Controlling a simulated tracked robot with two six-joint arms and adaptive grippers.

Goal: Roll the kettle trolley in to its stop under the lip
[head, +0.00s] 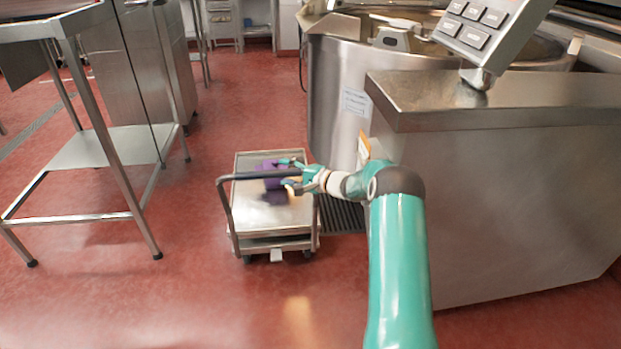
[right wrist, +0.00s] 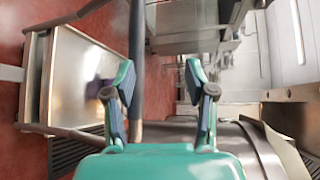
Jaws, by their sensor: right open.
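My right gripper (head: 288,173) is at the right end of the handle, fingers apart. In the right wrist view, the open fingers (right wrist: 163,95) have a dark bar (right wrist: 138,60) between them, nearer the left finger; contact cannot be told. The deck (right wrist: 80,80) shows at left there. I cannot make out the lip or stop. My left gripper is not in view.
A purple object (head: 267,168) shows at the deck, partly hidden by the handle and gripper. A steel counter (head: 490,105) stands right of the trolley, a steel table (head: 100,148) at left. A floor grate (head: 343,217) lies beside the trolley. Floor in front is clear.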

